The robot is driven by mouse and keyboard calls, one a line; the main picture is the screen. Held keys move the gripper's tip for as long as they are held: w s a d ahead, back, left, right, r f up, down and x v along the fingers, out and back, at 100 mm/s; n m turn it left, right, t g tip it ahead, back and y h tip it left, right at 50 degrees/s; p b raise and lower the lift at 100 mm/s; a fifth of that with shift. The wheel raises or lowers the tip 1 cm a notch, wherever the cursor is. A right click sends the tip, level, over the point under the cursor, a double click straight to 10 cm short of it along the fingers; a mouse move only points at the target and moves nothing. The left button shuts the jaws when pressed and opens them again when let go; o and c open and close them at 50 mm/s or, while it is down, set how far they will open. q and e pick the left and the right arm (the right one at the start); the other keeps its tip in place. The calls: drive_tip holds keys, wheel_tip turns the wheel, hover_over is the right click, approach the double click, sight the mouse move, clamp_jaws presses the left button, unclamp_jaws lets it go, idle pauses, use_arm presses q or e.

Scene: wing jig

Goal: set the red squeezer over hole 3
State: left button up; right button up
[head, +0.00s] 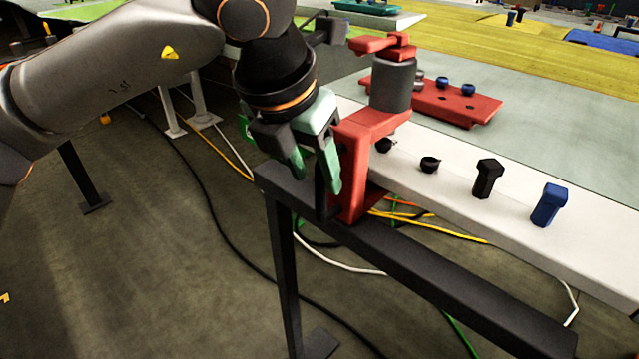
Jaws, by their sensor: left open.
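The red squeezer (361,150) stands upright at the edge of the white strip, with its red C-shaped body, dark grey cylinder and red top piece. Its lower part reaches down beside the strip's edge. My left gripper (313,168) is open, with green fingers pointing down just left of the squeezer body. The right finger overlaps the squeezer in the picture; I cannot tell if they touch. Two dark round spots, perhaps holes or fastener ends, show on the strip right of the squeezer, the nearer one clearly visible (430,164). No hole numbers are readable. My right gripper is not in view.
A black bolt (488,178) and a blue bolt (550,205) stand up from the white strip (590,235). A red tray (485,109) with blue fasteners lies behind the squeezer. A dark rail (440,285) runs in front. Cables lie on the floor below.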

use_arm(q)
drive_tip(key=v, duration=0.8)
